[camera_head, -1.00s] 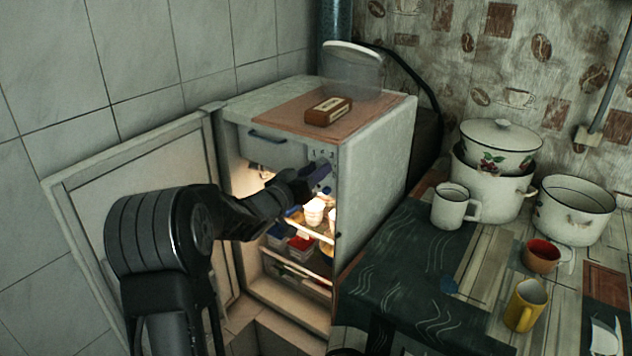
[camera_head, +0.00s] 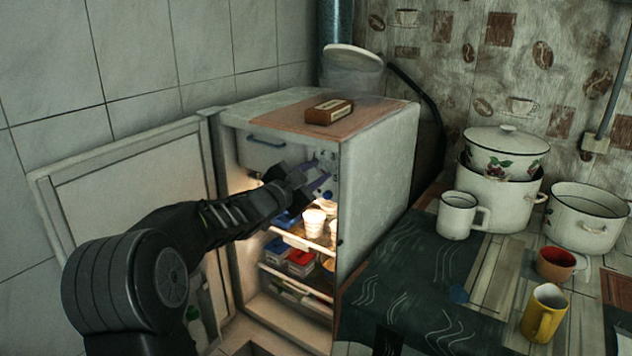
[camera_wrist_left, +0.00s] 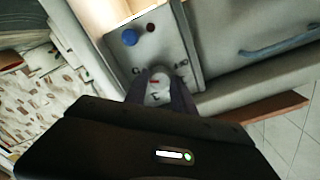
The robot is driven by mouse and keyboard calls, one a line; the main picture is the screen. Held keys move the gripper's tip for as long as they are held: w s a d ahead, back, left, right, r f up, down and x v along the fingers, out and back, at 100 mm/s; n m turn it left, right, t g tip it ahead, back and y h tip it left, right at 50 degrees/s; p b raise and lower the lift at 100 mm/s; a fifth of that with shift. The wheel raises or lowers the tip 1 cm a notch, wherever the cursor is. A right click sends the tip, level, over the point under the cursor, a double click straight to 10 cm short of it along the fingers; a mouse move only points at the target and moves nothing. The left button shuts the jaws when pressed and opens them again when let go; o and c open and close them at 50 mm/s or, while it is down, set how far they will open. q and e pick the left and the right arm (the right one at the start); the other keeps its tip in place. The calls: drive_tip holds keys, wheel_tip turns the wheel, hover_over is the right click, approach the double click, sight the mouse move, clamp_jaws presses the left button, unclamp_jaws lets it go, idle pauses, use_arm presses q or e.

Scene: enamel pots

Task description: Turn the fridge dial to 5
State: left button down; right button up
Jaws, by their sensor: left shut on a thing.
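The white fridge (camera_head: 380,160) stands open, with its control panel (camera_head: 331,172) at the upper right of the lit interior. My left gripper (camera_head: 318,180) reaches in from the left, its fingers at this panel. The dial is hidden behind the fingers in the head view. My right gripper is not in view.
The open fridge door (camera_head: 125,185) is behind my left arm. A brown box (camera_head: 329,111) lies on the fridge top. Pots and mugs stand on the table (camera_head: 410,265) at right.

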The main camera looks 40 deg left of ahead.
use_arm(q)
drive_tip(key=shift+m+b, duration=0.45)
drive_tip(key=shift+m, duration=0.45)
drive_tip(key=c, duration=1.1)
unclamp_jaws()
drive_tip(key=shift+o, duration=0.2)
drive_tip(key=s, duration=0.7)
drive_tip(key=shift+s, duration=0.4)
